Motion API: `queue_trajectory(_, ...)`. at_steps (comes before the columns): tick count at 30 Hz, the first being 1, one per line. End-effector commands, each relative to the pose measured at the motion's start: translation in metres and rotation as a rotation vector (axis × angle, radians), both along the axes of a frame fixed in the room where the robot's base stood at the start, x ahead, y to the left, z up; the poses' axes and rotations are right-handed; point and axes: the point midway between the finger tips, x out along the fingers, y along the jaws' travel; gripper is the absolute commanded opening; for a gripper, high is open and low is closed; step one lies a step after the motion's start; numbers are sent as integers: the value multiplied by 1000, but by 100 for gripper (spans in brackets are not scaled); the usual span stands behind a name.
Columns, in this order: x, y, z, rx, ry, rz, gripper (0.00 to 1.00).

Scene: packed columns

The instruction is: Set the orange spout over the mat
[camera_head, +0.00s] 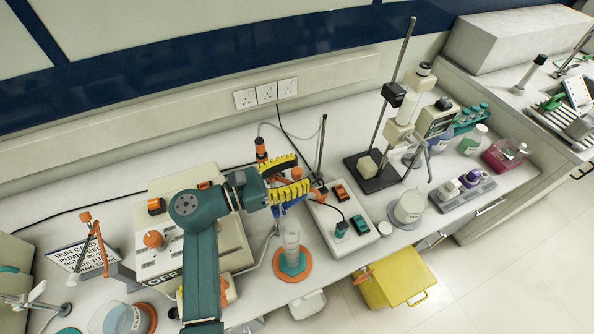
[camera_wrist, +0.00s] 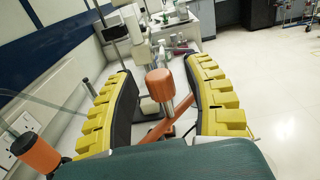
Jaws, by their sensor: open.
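The orange spout shows an orange knob (camera_head: 297,174) between my gripper's fingers in the head view; the rest of it is partly hidden by the fingers. In the wrist view the knob (camera_wrist: 160,85) stands on a grey post, with orange bars (camera_wrist: 155,131) below. My gripper (camera_head: 303,171) is open, with one yellow ribbed finger on each side of the knob; I cannot tell whether either touches it. A round orange mat (camera_head: 304,271) with a teal centre lies in front of my gripper, and a clear cylinder (camera_head: 291,238) stands on it.
A switch box (camera_head: 343,226) is right of the mat. A stand with a dark base (camera_head: 376,176) is farther right. A yellow bin (camera_head: 398,277) is below the bench edge.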

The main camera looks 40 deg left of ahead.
Motion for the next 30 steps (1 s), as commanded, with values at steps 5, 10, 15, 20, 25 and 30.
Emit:
queue_trajectory(5,-10,6,0,0,0,2,51)
queue_trajectory(10,-44,26,0,1,0,7,51)
queue_trajectory(15,-80,46,0,0,0,6,51)
queue_trajectory(20,-100,57,0,1,0,2,51)
queue_trajectory(25,-106,59,0,0,0,-1,51)
queue_trajectory(30,-105,58,0,0,0,-1,51)
